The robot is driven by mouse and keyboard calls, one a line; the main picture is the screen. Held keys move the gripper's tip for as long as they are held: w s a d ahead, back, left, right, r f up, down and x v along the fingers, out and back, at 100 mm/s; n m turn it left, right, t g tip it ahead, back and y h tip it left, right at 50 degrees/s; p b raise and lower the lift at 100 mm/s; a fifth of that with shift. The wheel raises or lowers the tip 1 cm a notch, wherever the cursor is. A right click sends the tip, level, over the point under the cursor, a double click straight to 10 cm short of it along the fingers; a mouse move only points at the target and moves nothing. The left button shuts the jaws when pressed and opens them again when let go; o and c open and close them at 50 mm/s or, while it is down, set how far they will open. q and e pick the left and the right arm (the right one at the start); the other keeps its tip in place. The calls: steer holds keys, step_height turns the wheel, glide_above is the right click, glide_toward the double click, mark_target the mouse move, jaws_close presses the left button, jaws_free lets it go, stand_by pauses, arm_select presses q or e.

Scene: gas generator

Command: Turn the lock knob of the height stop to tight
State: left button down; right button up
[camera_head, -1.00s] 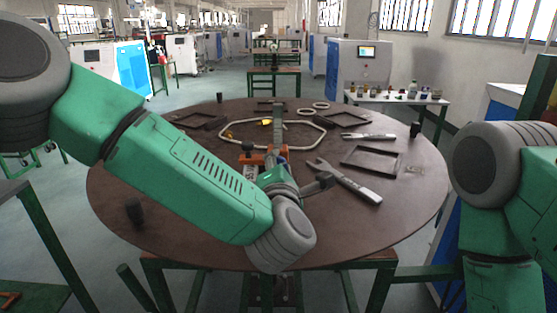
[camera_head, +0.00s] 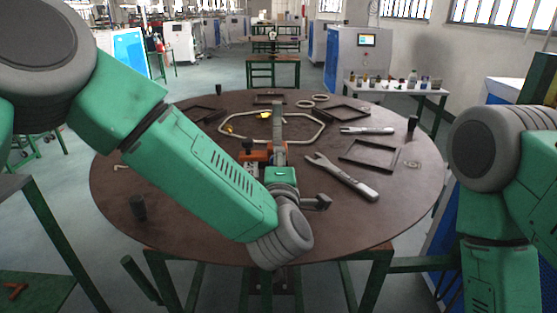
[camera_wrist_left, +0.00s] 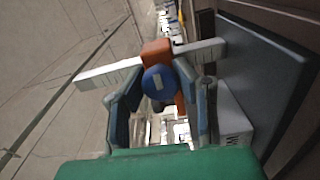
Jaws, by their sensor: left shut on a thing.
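The height stop's orange block (camera_head: 256,157) stands near the middle of the round table in the head view, partly behind my left arm. In the left wrist view the orange block (camera_wrist_left: 156,48) sits on a pale ruler-like bar (camera_wrist_left: 108,74) that slants across. Its round blue lock knob (camera_wrist_left: 158,80) lies between the fingers of my left gripper (camera_wrist_left: 158,86), which is shut on it from both sides. In the head view the knob is hidden. My right arm is at the right edge, its gripper out of view.
On the round brown table (camera_head: 190,225) lie a large wrench (camera_head: 342,178), a smaller wrench (camera_head: 367,130), dark frames (camera_head: 368,155), two rings (camera_head: 312,101) and a pale cable loop (camera_head: 318,128). A dark cylinder (camera_head: 138,207) stands at the left. The front right tabletop is clear.

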arm_select(q)
steer(key=shift+s+d+f, duration=0.1)
steer(key=shift+s+f, duration=0.05)
steer(key=shift+f, duration=0.2)
steer(key=c, duration=1.2)
jaws_free()
steer(key=shift+r, duration=0.1)
steer(key=shift+r, duration=0.1)
steer(key=s, duration=1.1)
steer(key=shift+s+d, duration=0.1)
steer(key=shift+s, duration=0.3)
